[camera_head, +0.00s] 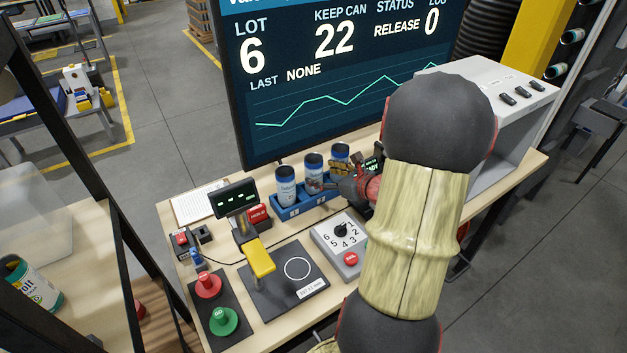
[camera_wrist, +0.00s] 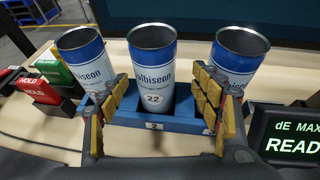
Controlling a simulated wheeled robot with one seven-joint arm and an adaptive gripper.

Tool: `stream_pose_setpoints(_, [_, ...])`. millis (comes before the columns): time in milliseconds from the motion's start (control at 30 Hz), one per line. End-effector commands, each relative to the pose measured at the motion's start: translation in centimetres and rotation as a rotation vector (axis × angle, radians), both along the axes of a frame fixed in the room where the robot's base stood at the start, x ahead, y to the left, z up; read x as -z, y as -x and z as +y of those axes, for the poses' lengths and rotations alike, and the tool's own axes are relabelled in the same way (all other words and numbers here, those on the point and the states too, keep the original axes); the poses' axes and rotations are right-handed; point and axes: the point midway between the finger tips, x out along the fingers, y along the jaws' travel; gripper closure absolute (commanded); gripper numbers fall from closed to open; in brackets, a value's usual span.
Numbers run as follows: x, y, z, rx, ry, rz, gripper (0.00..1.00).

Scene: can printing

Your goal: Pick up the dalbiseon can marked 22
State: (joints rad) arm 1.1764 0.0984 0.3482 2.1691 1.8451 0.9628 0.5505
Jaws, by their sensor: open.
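The dalbiseon can marked 22 (camera_wrist: 153,78) stands upright in the middle slot of a blue rack (camera_wrist: 184,125). It is white with a blue top band and an open top. In the head view the middle can (camera_head: 313,170) of the blue rack (camera_head: 306,207) appears to be it; its number is too small to read there. My gripper (camera_wrist: 158,82) is open and empty, with one yellow-padded finger on each side of the can in the picture. I cannot tell whether they touch it. In the head view my gripper (camera_head: 341,172) is at the rack's right end, partly hidden by my arm.
Similar cans stand left (camera_wrist: 84,62) and right (camera_wrist: 236,62) of it, close to my fingers. A READY display (camera_wrist: 290,138) is on the right. Red and green blocks (camera_wrist: 52,75) are on the left. A dial box (camera_head: 341,238) sits in front of the rack, a large screen (camera_head: 330,85) behind.

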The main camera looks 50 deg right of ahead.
Motion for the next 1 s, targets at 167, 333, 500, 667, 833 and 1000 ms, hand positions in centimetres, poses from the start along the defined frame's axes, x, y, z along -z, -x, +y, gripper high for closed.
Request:
stream_pose_setpoints(167, [1.5,-2.4,0.4,-0.004,-0.001,0.001,0.35])
stream_pose_setpoints(333, [2.0,-4.0,0.1,-0.002,-0.001,0.0,0.35])
stream_pose_setpoints(500, [2.0,-4.3,0.0,0.0,0.0,0.0,0.35])
stream_pose_setpoints(667, [2.0,-4.3,0.0,0.0,0.0,0.0,0.38])
stream_pose_setpoints(833, [2.0,-4.3,0.0,0.0,0.0,0.0,0.47])
stream_pose_setpoints(1000, [2.0,-4.3,0.0,0.0,0.0,0.0,0.57])
